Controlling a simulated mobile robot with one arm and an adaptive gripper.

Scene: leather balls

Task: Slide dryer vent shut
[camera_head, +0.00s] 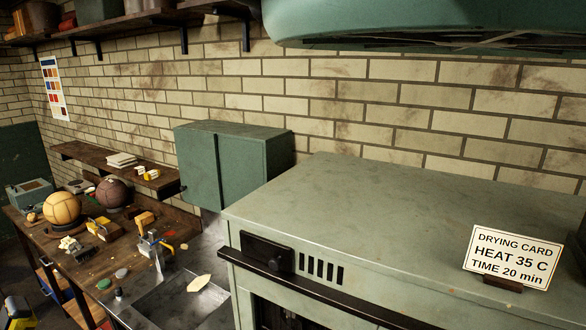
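The dryer (400,215) is a large grey-green metal cabinet filling the right and lower middle of the head view. On its front face, near the top left corner, is a row of several dark vertical vent slots (320,269), uncovered. A black sliding plate with a round knob (274,264) sits directly left of these slots. A dark bar (330,296) runs along the front below them. A dark opening shows under the bar, mostly cut off by the frame's lower edge. My gripper is not in view.
A drying card (512,256) stands on the dryer top. Left are a metal sink (180,305) and a wooden bench with a tan ball (62,208), a brown ball (112,193) and small tools. A green wall cabinet (233,165) hangs behind. A teal hood (420,20) overhangs.

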